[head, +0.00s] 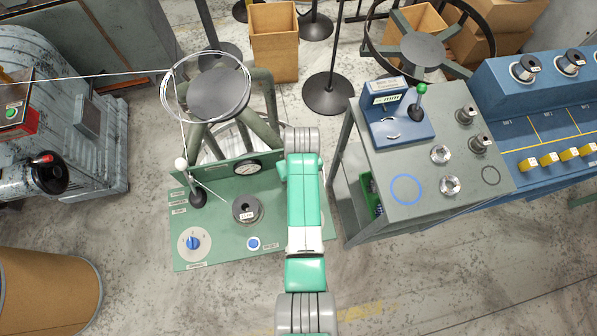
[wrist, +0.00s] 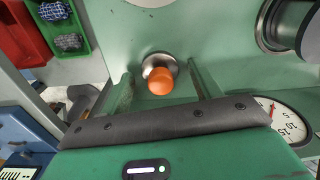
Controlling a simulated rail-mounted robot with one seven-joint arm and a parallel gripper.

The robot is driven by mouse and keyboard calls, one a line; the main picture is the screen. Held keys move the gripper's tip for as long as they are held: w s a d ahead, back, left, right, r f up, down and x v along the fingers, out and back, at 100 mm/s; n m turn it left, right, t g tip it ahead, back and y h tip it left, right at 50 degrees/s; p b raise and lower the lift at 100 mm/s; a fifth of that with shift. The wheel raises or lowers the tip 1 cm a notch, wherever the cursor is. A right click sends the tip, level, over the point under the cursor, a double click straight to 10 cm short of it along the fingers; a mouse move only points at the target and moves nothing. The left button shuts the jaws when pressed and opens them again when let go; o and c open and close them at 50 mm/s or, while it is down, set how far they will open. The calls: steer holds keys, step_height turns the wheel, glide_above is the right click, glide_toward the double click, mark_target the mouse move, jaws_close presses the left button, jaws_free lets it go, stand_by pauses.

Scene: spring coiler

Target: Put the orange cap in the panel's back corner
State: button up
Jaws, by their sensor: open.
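The orange cap (wrist: 160,81) sits on a round metal mount on the green panel (wrist: 215,25) in the wrist view. In the head view my arm hides the cap; the panel (head: 215,222) shows to the left of the arm. My gripper (wrist: 160,70) is open, with one finger on each side of the cap in the picture. I cannot tell how far above the cap the fingertips are. My gripper is hidden under my arm in the head view. The panel's gauge (head: 246,168) stands at the back; it also shows in the wrist view (wrist: 290,125).
On the panel stand a white-balled lever (head: 181,164), a dark spool (head: 246,209), a blue knob (head: 193,242) and a blue button (head: 253,243). A grey table (head: 425,205) stands to the right. A wire ring (head: 206,118) surrounds the stand behind.

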step_height(320, 180, up, 12)
steer(key=p, duration=0.1)
steer(key=shift+d+p, duration=0.2)
steer(key=shift+p, duration=0.15)
